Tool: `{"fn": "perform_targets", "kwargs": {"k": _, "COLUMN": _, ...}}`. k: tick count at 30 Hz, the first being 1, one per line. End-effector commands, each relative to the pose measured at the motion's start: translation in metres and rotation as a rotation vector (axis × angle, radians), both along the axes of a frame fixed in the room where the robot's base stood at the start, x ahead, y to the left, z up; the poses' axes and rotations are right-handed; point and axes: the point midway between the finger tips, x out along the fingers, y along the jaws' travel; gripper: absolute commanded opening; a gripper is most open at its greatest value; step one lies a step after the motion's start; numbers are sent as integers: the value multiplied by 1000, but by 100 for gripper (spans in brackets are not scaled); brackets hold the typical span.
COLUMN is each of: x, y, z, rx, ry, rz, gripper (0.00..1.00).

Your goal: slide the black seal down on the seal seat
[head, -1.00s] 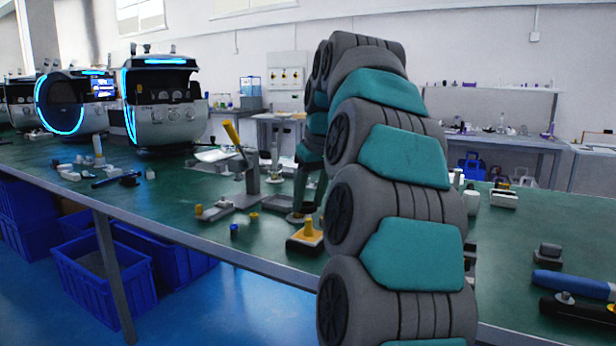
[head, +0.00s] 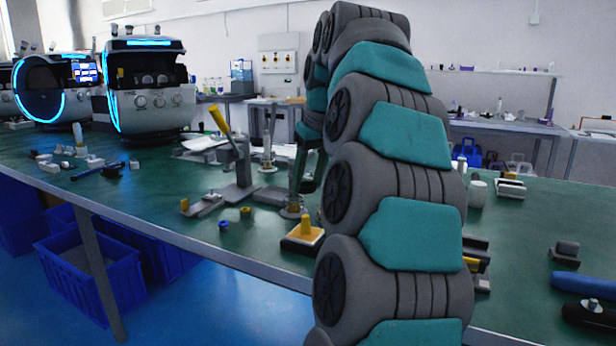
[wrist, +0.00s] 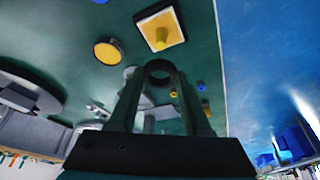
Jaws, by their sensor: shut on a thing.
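The black seal (wrist: 160,72) is a dark ring held between the two fingertips of my gripper (wrist: 160,78) in the wrist view. My gripper is shut on it. In the head view the dark lower part of my gripper (head: 297,178) points down near a small round metal piece (head: 293,210) on the green table; my arm hides some of it. A yellow knob on a square, pale-rimmed base (head: 303,234) stands just in front; it also shows in the wrist view (wrist: 160,28), beyond the ring. I cannot tell which piece is the seal seat.
A lever press with a yellow handle (head: 220,120) stands left of my gripper. Small blue (head: 223,225) and yellow (head: 246,211) caps lie near the table's front edge. A yellow disc (wrist: 108,52) shows left of the ring in the wrist view. White machines (head: 150,95) stand farther left.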

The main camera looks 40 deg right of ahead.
Motion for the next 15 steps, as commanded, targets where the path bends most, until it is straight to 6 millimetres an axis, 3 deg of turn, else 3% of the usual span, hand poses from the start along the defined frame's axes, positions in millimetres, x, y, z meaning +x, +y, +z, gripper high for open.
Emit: {"fn": "perform_targets", "kwargs": {"k": 15, "x": 0, "y": 0, "z": -37, "rx": 0, "ry": 1, "rz": 0, "gripper": 9}}
